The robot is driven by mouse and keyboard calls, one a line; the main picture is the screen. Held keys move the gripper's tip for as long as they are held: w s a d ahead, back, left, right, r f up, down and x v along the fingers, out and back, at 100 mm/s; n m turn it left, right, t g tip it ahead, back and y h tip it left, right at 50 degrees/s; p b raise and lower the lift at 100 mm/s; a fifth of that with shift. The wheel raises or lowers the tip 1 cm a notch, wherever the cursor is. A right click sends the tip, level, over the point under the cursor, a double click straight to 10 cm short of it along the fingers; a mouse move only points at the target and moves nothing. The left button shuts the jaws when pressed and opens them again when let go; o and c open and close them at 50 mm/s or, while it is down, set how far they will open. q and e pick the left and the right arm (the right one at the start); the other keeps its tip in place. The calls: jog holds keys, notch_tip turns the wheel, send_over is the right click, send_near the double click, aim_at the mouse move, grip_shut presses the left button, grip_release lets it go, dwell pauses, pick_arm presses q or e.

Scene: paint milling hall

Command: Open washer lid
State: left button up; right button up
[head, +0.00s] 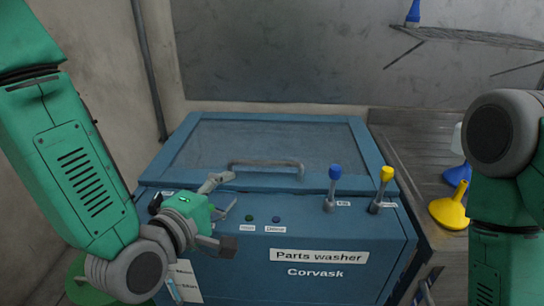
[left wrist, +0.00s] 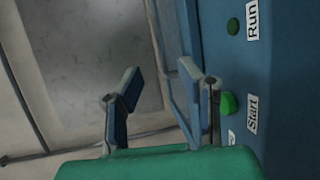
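The blue parts washer (head: 310,272) stands in front of me in the head view. Its lid (head: 355,140), a blue frame around a grey see-through panel, lies shut on top. A grey bar handle (head: 265,163) runs along the lid's front edge. My left gripper (head: 223,214) is open and empty at the washer's front left, left of the handle and apart from it. In the left wrist view its two fingers (left wrist: 160,92) stand apart with nothing between them. My right gripper is out of view; only part of the right arm shows.
Blue-knobbed (head: 335,172) and yellow-knobbed (head: 386,174) levers rise at the washer's front right. A green button (left wrist: 228,103) near the Start label appears beside a finger in the left wrist view. A yellow funnel (head: 449,210) is on the right bench. A wall shelf (head: 470,37) hangs above.

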pick_arm(q)
send_near(267, 165)
jog(key=x, duration=0.3)
jog(key=shift+r, duration=0.1)
jog(key=x, duration=0.6)
jog(key=shift+w, duration=0.2)
jog(key=shift+w+a+f, duration=0.15)
jog(key=shift+w+f, duration=0.2)
jog(key=shift+w, duration=0.4)
jog(key=shift+d, duration=0.55)
grip_shut()
